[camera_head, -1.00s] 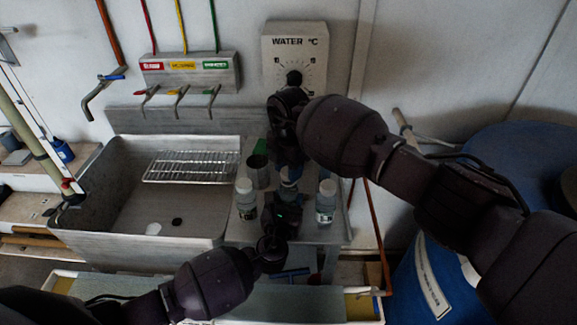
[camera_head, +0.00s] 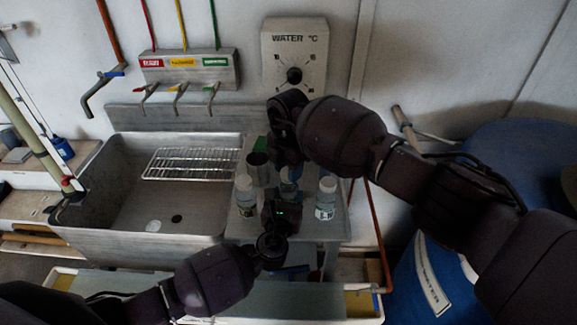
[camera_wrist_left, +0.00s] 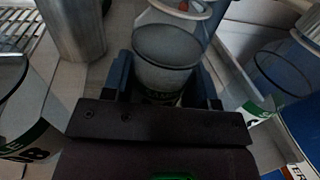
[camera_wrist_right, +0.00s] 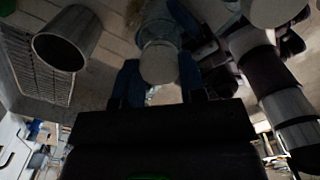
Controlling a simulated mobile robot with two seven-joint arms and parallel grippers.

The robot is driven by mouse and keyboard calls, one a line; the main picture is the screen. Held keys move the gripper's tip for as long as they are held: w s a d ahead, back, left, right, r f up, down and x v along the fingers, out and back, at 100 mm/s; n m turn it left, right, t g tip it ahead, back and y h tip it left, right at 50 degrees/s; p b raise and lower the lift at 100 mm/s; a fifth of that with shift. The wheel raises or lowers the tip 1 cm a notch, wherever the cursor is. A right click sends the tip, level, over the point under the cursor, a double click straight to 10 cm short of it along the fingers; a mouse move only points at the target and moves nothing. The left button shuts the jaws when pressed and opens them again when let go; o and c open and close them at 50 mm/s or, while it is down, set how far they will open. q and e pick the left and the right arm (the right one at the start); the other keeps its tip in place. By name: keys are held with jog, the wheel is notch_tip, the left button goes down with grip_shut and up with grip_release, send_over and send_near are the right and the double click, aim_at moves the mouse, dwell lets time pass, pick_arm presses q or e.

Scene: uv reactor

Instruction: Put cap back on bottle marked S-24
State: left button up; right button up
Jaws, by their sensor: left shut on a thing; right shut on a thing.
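A clear bottle (camera_wrist_left: 165,70) stands between the two fingers of my left gripper (camera_wrist_left: 163,88), which is shut on it. In the head view this bottle (camera_head: 289,188) shows between my two grippers, and no S-24 mark can be read on it. My right gripper (camera_wrist_right: 158,82) points down over it and is shut on a pale round cap (camera_wrist_right: 160,63). In the right wrist view a clear bottle shape (camera_wrist_right: 158,28) lies right beyond the cap. I cannot tell whether cap and bottle touch.
A metal cup (camera_head: 258,170) stands behind. The sink (camera_head: 120,195) at left holds a wire rack (camera_head: 190,164) and a small white disc (camera_head: 153,226).

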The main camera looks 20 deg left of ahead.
jog(key=o, duration=0.9)
jog(key=shift+r, duration=0.15)
jog(key=shift+r, duration=2.15)
